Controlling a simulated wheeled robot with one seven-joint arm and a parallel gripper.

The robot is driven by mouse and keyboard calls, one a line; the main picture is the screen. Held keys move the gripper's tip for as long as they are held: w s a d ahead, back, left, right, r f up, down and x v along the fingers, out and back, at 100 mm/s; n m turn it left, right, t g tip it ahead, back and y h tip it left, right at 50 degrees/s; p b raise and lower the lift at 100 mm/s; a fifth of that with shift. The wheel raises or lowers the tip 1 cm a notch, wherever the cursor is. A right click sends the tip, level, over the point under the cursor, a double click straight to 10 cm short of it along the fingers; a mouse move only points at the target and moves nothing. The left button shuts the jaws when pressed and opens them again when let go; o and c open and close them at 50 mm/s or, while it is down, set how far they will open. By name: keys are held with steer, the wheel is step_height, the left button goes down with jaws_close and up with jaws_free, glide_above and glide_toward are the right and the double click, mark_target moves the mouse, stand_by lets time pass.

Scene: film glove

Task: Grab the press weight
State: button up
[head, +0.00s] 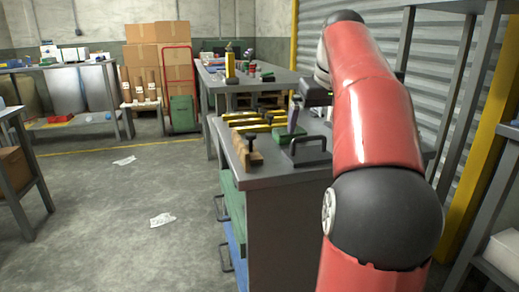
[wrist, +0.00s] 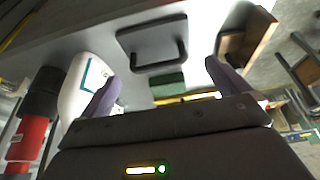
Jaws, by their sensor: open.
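The press weight (head: 306,151) looks like a dark, flat block with a bar handle on top. It lies on the near end of the grey workbench (head: 270,172). In the wrist view the press weight (wrist: 152,46) shows beyond the fingertips, roughly centred, with its handle facing me. My gripper (head: 294,112) is partly hidden by my red arm in the head view. In the wrist view my gripper (wrist: 165,86) is open, with nothing between its two purple-grey fingers. It is apart from the weight.
A green block (head: 287,133), yellow clamps (head: 250,123) and a wooden stepped block (head: 243,157) lie near the weight. A white bottle (wrist: 84,85) stands close beside the left finger in the wrist view. The floor left of the bench is mostly clear, with some paper scraps (head: 162,220).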

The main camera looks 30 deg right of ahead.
mark_target(311, 139)
steer(key=x, duration=0.2)
steer(key=b+x, duration=0.1)
steer(key=x, duration=0.2)
steer(key=d+b+x, duration=0.1)
steer(key=x, duration=0.1)
steer(key=shift+w+f, duration=0.1)
steer(key=shift+w, duration=0.4)
steer(key=c, duration=1)
steer(key=shift+c, duration=0.5)
